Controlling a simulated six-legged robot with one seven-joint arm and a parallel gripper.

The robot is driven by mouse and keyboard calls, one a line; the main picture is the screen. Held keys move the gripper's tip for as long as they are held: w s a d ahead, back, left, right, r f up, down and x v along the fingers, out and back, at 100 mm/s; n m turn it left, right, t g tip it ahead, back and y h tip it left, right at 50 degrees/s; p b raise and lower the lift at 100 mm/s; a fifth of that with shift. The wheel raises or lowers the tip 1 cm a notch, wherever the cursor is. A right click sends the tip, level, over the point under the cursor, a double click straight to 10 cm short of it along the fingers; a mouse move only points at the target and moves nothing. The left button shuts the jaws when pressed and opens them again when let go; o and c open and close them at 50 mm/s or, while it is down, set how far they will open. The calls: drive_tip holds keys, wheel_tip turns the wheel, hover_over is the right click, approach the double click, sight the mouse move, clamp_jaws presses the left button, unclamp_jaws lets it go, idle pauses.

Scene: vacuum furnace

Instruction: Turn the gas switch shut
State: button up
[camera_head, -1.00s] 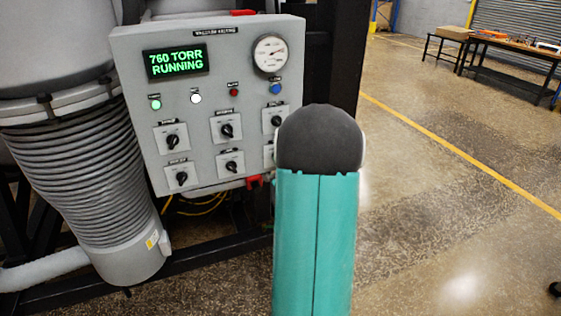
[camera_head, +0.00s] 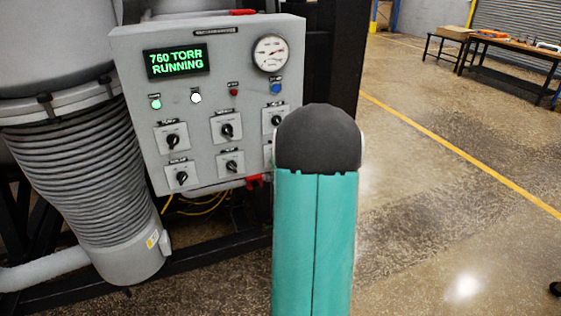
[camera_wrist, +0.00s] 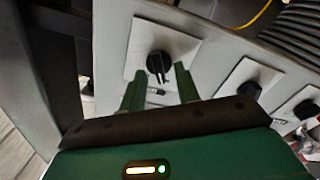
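A grey control panel (camera_head: 210,75) carries two rows of black rotary switches. The labels are too small to read, so I cannot tell which is the gas switch. In the wrist view, a black switch knob (camera_wrist: 158,65) on a pale square plate is directly ahead of my gripper (camera_wrist: 159,72). It appears to be the bottom-right switch, mostly hidden behind my arm in the head view. My gripper is open, its two green fingers apart and pointing toward the knob's two sides. I cannot tell whether they touch it. The gripper is hidden in the head view.
The panel display (camera_head: 177,61) reads 760 TORR RUNNING, with a round gauge (camera_head: 270,53) to its right. Neighbouring knobs (camera_wrist: 250,90) sit to the right in the wrist view. A ribbed bellows (camera_head: 85,170) stands left of the panel.

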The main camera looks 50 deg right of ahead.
drive_tip(key=v, duration=1.3)
drive_tip(key=shift+s+a, duration=0.15)
drive_tip(key=shift+s, duration=0.15)
drive_tip(key=w+a+r+m+g+y, duration=0.1)
drive_tip(key=w+a+r+g+y, duration=0.15)
drive_tip(key=w+a, duration=0.4)
drive_tip(key=w+a+r+g+y, duration=0.1)
drive_tip(key=w+a+r+g, duration=0.15)
drive_tip(key=a, duration=0.75)
drive_tip(key=s+a+r+g+y, duration=0.1)
drive_tip(key=s+a+y, duration=0.1)
drive_tip(key=a, duration=0.6)
drive_tip(key=s+a+r+g+y, duration=0.1)
drive_tip(key=s+a+g, duration=0.1)
drive_tip(key=s+a, duration=0.3)
drive_tip(key=s+a+n+g+y, duration=0.1)
drive_tip(key=s+a, duration=0.3)
drive_tip(key=a, duration=0.7)
drive_tip(key=shift+a+r+g+y, duration=0.15)
drive_tip(key=shift+r+g+y, duration=0.25)
drive_tip(key=shift+y, duration=0.45)
